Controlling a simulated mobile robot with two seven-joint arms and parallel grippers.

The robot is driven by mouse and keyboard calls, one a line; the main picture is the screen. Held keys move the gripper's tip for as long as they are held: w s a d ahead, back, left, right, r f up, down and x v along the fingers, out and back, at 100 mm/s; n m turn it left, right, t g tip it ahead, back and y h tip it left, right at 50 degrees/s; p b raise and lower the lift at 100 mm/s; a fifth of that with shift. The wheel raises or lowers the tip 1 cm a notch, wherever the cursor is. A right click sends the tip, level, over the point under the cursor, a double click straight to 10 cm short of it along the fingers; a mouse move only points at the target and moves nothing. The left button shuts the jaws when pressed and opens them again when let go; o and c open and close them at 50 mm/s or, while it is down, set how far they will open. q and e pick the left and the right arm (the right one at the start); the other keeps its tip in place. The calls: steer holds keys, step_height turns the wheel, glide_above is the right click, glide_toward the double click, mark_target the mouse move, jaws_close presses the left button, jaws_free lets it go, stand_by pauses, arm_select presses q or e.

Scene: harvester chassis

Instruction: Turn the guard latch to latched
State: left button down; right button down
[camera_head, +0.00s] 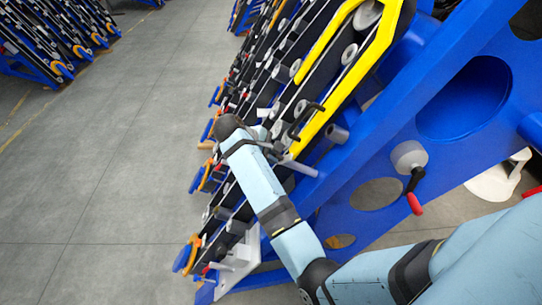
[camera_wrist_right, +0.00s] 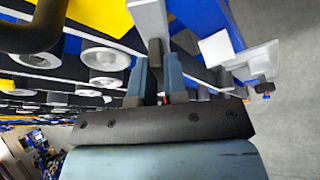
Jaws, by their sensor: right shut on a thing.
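My right gripper (camera_wrist_right: 157,80) is shut in the right wrist view, with a dark tab (camera_wrist_right: 155,52) between its two fingers. The tab meets a grey bar (camera_wrist_right: 149,18) and appears to be the guard latch, but I cannot tell its turn position. In the head view the right gripper (camera_head: 276,151) is small and partly hidden by its own wrist, beside the row of rollers below the yellow guard (camera_head: 358,75). The guard has a black handle (camera_head: 307,117), just above the gripper. My left gripper does not show.
A blue frame plate (camera_head: 350,140) with large holes stands right of the gripper. A grey hub (camera_head: 408,156) with a red-tipped lever sits on it. Grey rollers (camera_wrist_right: 99,57) crowd the gripper's left in the wrist view. Open grey floor (camera_head: 120,160) lies to the left.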

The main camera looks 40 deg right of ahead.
steer(key=n+g+y, duration=0.1)
steer(key=n, duration=0.3)
steer(key=shift+d+g, duration=0.1)
steer(key=shift+g, duration=0.2)
stand_by(0.4)
steer(key=c, duration=1.2)
jaws_free()
steer(key=shift+o, duration=0.2)
steer(key=shift+w, duration=0.1)
